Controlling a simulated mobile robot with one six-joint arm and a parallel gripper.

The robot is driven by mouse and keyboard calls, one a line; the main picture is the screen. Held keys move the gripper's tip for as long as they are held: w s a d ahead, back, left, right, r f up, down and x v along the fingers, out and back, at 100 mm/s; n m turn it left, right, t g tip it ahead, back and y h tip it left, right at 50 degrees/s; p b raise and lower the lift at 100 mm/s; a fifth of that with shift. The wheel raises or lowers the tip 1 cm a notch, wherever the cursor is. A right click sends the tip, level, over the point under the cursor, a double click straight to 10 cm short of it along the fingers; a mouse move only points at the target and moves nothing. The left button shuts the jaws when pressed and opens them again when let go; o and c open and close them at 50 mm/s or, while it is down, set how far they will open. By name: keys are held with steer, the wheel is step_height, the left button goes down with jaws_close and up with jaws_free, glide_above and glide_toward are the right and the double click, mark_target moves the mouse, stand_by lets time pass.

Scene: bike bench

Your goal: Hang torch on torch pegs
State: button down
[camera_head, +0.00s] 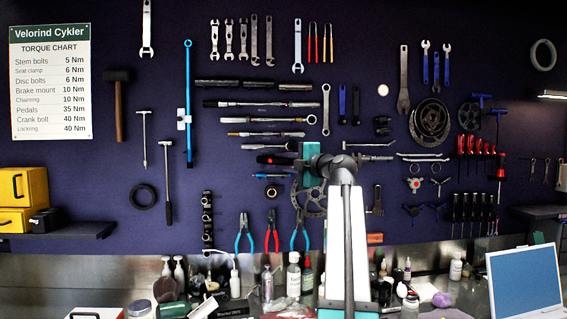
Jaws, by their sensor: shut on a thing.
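My gripper (293,158) is at the middle of the tool wall, at the end of my raised arm, left of the arm's wrist. It is shut on a short dark thing with a red band, which looks like the torch (270,160). The torch lies about level and sticks out to the left of the jaws. Its right part is hidden by my gripper. It shows in front of the dark board, just below a row of level torque wrenches. I cannot make out the torch pegs, nor tell whether the torch touches the board.
Torque wrenches (267,134) hang just above my gripper. A blue-handled tool (272,176) and a chainring (312,198) hang close below. Pliers (272,232) hang lower. Bottles (294,275) crowd the bench, with a blue-screened panel (524,280) at right.

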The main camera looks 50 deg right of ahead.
steer(key=shift+f, duration=0.2)
steer(key=c, duration=1.7)
jaws_free()
steer(key=shift+w, duration=0.1)
steer(key=shift+o, duration=1.3)
steer(key=shift+w+d, duration=0.1)
steer(key=shift+d, duration=0.05)
steer(key=shift+s+a+r+p, duration=0.2)
steer(key=shift+r+p, duration=0.05)
steer(key=shift+p, duration=0.8)
steer(key=shift+s+a+r+p, duration=0.1)
steer(key=shift+s+a+p, duration=0.2)
steer(key=shift+p, duration=0.5)
